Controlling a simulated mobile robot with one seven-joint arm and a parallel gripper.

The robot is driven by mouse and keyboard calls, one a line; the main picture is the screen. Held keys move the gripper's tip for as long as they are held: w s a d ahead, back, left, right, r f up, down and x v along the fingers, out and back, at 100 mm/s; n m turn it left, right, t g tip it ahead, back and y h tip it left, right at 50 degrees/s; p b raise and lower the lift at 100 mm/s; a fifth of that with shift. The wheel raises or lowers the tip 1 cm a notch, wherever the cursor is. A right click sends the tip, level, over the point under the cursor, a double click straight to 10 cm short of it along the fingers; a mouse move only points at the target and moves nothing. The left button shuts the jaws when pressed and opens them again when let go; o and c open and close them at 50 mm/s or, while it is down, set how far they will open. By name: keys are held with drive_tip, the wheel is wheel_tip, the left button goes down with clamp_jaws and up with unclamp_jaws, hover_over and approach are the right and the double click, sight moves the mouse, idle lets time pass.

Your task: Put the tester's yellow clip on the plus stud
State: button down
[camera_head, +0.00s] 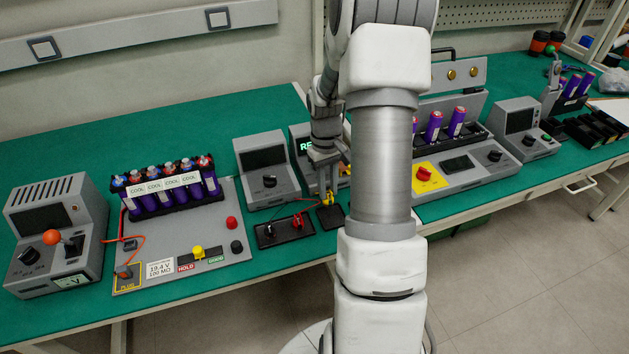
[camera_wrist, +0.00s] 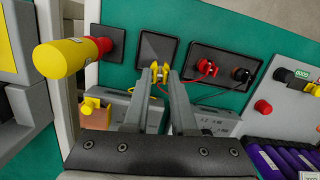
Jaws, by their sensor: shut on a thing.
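My gripper (camera_head: 326,190) points down above a small dark pad (camera_head: 331,218) and is shut on the yellow clip (camera_head: 327,199). In the wrist view the clip (camera_wrist: 157,72) sits between my fingertips (camera_wrist: 161,80), in front of the pad (camera_wrist: 158,46); I cannot tell whether it touches the pad. The tester (camera_head: 302,146) stands behind, partly hidden by my arm. On the grey panel (camera_head: 215,268) to the left are a red stud (camera_head: 231,223) and a black stud (camera_head: 237,247). A yellow label reading PLUS (camera_head: 127,284) is at its front left corner, beside an orange lead.
A black strip with red and black plugs (camera_head: 285,229) lies just left of the pad. A row of purple cells (camera_head: 165,190) stands on the panel's back. A grey unit with an orange knob (camera_head: 55,236) is far left. My arm hides the bench's middle.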

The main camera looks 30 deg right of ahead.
drive_tip(key=w+a+r+n+t+h+p, duration=0.1)
drive_tip(key=w+a+r+n+p, duration=0.7)
drive_tip(key=w+a+n, duration=0.45)
drive_tip(key=w+a+r+n+t+p, duration=0.1)
drive_tip(key=w+a+r+n+p, duration=0.8)
drive_tip(key=n, duration=0.7)
drive_tip(key=shift+w+a+f+b, duration=0.1)
drive_tip(key=shift+a+f+b, duration=0.1)
drive_tip(key=shift+f+b, duration=0.75)
drive_tip(key=shift+w+a+f+b, duration=0.1)
drive_tip(key=shift+a+f+b, duration=0.25)
drive_tip(key=shift+f, duration=1.1)
drive_tip(key=shift+w+a+f+b, duration=0.1)
drive_tip(key=shift+f+b, duration=0.7)
drive_tip(key=shift+f, duration=0.4)
drive_tip(key=shift+f, duration=0.25)
drive_tip(key=c, duration=0.7)
unclamp_jaws()
drive_tip(key=shift+o, duration=0.2)
drive_tip(key=shift+r, duration=0.15)
drive_tip(key=shift+r+p, duration=1.85)
drive_tip(key=shift+r, duration=1)
